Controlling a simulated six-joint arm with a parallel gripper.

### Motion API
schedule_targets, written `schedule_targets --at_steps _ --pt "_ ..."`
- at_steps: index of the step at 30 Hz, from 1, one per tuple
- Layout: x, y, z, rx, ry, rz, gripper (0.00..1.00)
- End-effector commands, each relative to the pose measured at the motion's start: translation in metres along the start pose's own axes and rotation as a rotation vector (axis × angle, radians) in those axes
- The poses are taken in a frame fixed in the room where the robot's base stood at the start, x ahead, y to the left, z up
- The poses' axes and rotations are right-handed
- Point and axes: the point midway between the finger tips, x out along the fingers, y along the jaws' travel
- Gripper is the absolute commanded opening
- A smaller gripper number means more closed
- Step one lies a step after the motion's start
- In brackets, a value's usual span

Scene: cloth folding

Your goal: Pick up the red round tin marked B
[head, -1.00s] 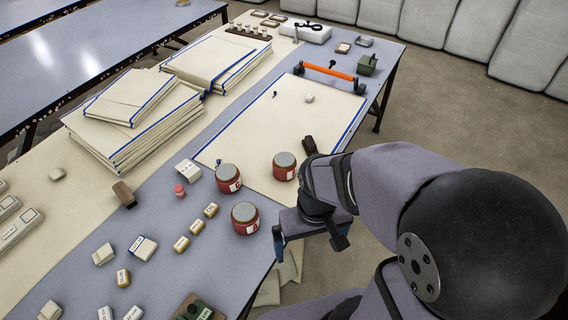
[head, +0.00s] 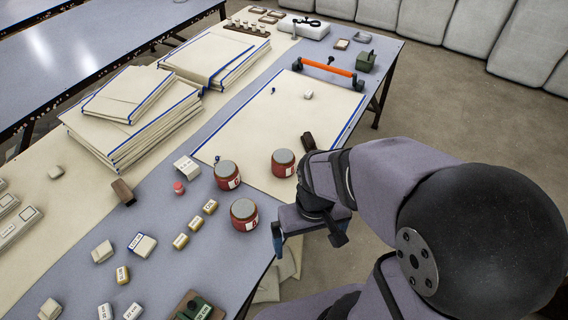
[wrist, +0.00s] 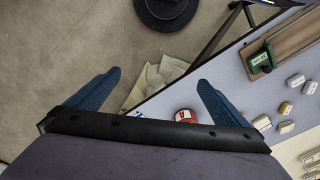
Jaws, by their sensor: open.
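Three red round tins with grey lids stand on the table: a left tin (head: 227,181), a rear right tin (head: 283,169) and a front tin (head: 244,221). Each has a white label, but I cannot read the letters surely, so I cannot tell which is B. My gripper (wrist: 158,82) is open and empty, with blue fingers wide apart in the wrist view. In the head view one blue finger (head: 277,240) shows just right of the front tin, near the table edge. The wrist view shows one red tin (wrist: 186,115) by the right finger, partly hidden by my gripper.
Small labelled blocks (head: 142,245) and a pink piece (head: 178,188) lie left of the tins. A cream cloth (head: 293,125) lies flat behind them, with an orange-handled bar (head: 328,71) beyond. Folded cloth stacks (head: 130,118) stand at left. Floor is open at right.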

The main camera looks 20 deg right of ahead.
Motion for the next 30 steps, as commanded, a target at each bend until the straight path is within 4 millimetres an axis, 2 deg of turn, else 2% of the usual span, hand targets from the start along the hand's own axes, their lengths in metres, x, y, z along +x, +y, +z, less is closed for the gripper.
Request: schedule_targets --at_steps 1,3,13,17,20,23,30 --pt "0.0 0.0 0.0 0.0 0.0 0.0 1.0" --pt "0.0 0.0 0.0 0.0 0.0 0.0 0.88" --pt "0.002 0.001 -0.002 0.0 0.004 0.001 0.88" --pt "0.014 0.005 -0.015 0.002 0.043 0.009 0.88" --pt "0.033 0.012 -0.037 0.001 0.112 0.023 0.88" --pt "0.057 0.022 -0.071 -0.003 0.217 0.04 0.88" --pt "0.112 0.046 -0.166 -0.034 0.547 0.069 0.88"
